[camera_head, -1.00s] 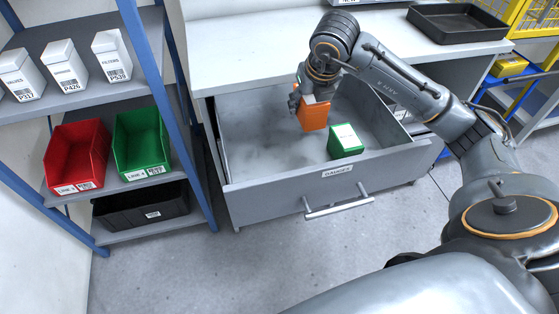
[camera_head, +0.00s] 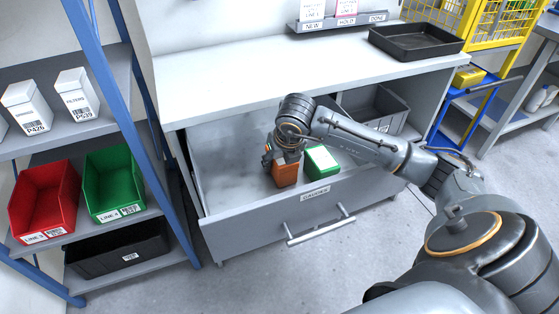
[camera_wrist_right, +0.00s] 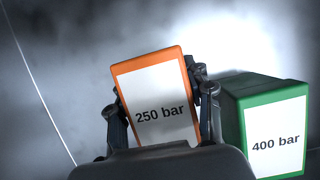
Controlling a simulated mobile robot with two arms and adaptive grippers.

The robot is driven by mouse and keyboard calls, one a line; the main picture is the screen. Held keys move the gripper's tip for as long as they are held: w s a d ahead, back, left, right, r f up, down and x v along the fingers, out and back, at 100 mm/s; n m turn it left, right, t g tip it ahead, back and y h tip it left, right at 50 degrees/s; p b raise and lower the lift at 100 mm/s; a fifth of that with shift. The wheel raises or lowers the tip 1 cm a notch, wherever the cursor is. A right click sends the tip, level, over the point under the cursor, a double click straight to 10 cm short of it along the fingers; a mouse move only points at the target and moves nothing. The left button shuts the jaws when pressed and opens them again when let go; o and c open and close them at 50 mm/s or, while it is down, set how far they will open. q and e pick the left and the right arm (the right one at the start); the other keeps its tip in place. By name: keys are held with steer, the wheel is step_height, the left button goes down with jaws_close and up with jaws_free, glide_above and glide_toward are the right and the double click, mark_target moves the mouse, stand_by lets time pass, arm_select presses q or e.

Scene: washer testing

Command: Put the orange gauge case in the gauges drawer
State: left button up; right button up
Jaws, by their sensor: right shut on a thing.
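The orange gauge case (camera_head: 286,174) is in the open gauges drawer (camera_head: 268,217), left of a green case (camera_head: 321,159). In the right wrist view the orange case (camera_wrist_right: 157,102) has a white label reading "250 bar", and the green case (camera_wrist_right: 268,125) reads "400 bar". My right gripper (camera_head: 283,160) reaches down into the drawer and is shut on the orange case, with a finger on each side. I cannot tell whether the orange case touches the drawer floor. My left gripper is not in view.
The workbench top (camera_head: 290,75) is above the drawer, with a black tray (camera_head: 415,40) at right. A grey bin (camera_head: 375,108) is under the bench. A shelf at left holds red (camera_head: 45,200) and green (camera_head: 113,183) bins. The drawer's left part is free.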

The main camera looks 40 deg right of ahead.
steer(key=o, duration=1)
steer(key=shift+f, duration=0.1)
steer(key=shift+o, duration=0.4)
arm_select(q)
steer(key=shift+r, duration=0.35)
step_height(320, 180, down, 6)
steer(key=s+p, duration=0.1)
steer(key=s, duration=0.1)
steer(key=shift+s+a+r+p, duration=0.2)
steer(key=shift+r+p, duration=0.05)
steer(key=shift+p, duration=0.05)
arm_select(e)
steer(key=v, duration=1.2)
steer(key=shift+s, duration=0.1)
